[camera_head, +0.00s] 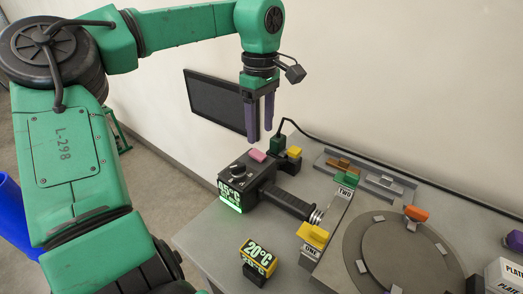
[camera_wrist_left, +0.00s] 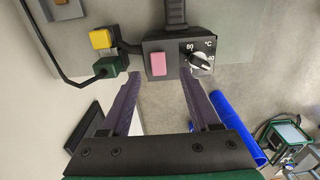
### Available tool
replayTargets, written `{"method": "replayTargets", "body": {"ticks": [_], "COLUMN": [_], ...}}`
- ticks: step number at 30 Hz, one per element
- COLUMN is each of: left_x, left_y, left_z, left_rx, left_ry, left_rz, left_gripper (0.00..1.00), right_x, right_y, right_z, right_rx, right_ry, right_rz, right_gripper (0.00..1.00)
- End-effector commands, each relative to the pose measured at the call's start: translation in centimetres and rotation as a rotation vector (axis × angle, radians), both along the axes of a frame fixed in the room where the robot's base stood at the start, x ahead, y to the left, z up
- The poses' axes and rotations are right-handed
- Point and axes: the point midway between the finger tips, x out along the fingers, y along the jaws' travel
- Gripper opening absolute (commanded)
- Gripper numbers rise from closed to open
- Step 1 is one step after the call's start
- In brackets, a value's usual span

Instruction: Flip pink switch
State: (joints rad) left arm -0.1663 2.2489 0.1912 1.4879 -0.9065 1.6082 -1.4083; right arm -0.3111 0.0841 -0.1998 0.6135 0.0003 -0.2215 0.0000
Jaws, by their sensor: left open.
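The pink switch (camera_head: 257,155) sits on top of a black control box (camera_head: 248,176) on the grey cart, beside a dial. It also shows in the left wrist view (camera_wrist_left: 158,63), left of the temperature dial (camera_wrist_left: 199,62). My left gripper (camera_head: 260,138) is open and empty, fingers pointing down above and near the box in the head view. In the left wrist view, its two fingers (camera_wrist_left: 156,88) reach toward the box, with the pink switch between their lines and apart from both. My right gripper is in neither view.
A yellow switch (camera_head: 294,152) on a green plug (camera_head: 278,144) with a black cable stands behind the box. A black handle (camera_head: 288,203) runs right from the box. A 20°C block (camera_head: 258,261) and a round plate (camera_head: 400,250) occupy the cart. A dark screen (camera_head: 222,104) is behind.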

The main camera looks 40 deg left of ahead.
Motion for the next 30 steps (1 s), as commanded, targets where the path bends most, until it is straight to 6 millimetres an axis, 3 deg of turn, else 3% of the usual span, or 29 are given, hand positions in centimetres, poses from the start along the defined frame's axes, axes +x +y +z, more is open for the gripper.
{"method": "replayTargets", "body": {"ticks": [3,9,18,23,30], "left_x": [0.0,0.0,0.0,0.0,0.1], "left_y": [0.0,-0.1,0.0,0.0,0.2], "left_z": [-3.2,-6.5,-7.0,-7.0,-6.6], "left_rx": [-0.003,-0.003,-0.003,-0.003,-0.051], "left_ry": [0.002,0.000,-0.002,-0.002,-0.008], "left_rz": [-0.001,0.001,0.002,0.002,0.006], "left_gripper": [0.62,0.62,0.62,0.01,0.00], "right_x": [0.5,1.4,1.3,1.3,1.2], "right_y": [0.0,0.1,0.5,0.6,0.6], "right_z": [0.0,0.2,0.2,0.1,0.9], "right_rx": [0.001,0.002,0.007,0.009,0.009], "right_ry": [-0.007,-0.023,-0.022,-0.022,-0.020], "right_rz": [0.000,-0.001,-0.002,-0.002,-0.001], "right_gripper": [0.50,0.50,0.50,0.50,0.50]}}
